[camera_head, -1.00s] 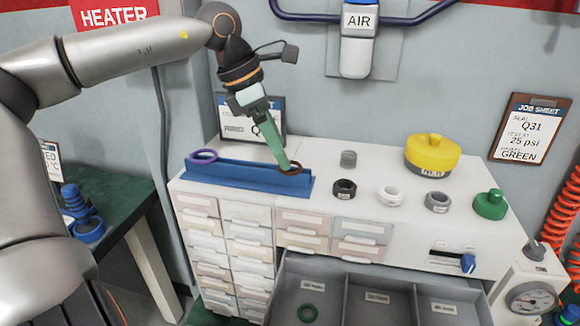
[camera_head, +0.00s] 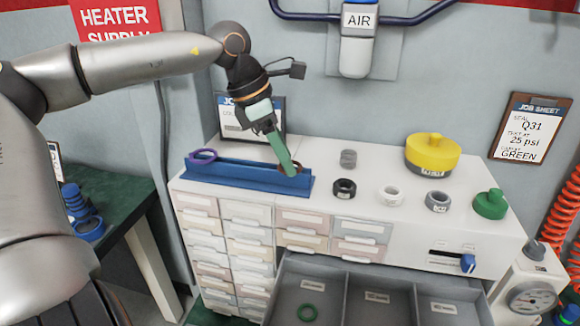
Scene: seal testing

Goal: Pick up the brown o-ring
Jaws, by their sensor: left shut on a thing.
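The brown o-ring (camera_head: 299,168) is at the right end of the blue rack (camera_head: 235,180) on top of the white cabinet. My left gripper (camera_head: 290,172) points down at it, with its green fingers shut on the ring. The fingers hide much of the ring, and I cannot tell whether it is clear of the rack. My right gripper is not in view.
A purple ring (camera_head: 202,156) sits at the rack's left end. Black (camera_head: 344,189), white (camera_head: 391,196) and grey (camera_head: 438,202) fittings, a yellow cap (camera_head: 433,155) and a green cap (camera_head: 490,204) stand to the right.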

